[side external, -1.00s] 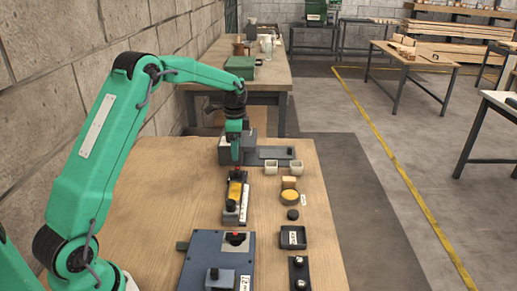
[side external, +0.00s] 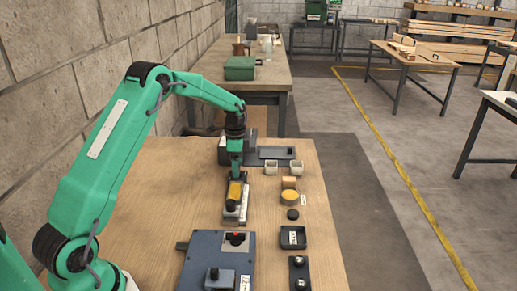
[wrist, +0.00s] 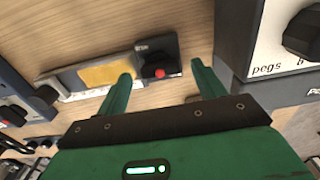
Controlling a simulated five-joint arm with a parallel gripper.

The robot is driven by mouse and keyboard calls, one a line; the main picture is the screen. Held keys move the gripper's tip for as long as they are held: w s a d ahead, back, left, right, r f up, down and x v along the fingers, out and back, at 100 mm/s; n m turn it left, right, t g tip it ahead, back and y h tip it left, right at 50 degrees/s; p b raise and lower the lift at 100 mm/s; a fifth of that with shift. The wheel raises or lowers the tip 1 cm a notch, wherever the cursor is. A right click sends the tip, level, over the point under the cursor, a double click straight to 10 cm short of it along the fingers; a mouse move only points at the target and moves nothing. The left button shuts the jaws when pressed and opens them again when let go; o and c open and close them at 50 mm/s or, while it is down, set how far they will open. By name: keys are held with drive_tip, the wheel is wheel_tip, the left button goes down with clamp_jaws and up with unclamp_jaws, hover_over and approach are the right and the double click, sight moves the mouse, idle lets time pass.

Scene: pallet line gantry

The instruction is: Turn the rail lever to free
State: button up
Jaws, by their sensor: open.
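The rail (side external: 236,205) is a grey plate with a yellow block on the table. In the wrist view the same rail (wrist: 75,88) lies at upper left, and a black lever block with a red tip (wrist: 158,66) stands at its right end. I take this to be the rail lever. My gripper (side external: 235,178) is open, pointing down over the far end of the rail. In the wrist view one green finger is left of the lever and the other right of it. In the side view my gripper hides the lever. I cannot tell whether the fingers touch it.
A grey box (wrist: 268,50) marked "pegs", with a black knob, is close to my right finger. Small cups (side external: 296,166), a yellow round piece (side external: 289,196) and black trays (side external: 293,238) sit to the right.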

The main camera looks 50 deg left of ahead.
drive_tip(key=shift+f, duration=0.6)
drive_tip(key=c, duration=1)
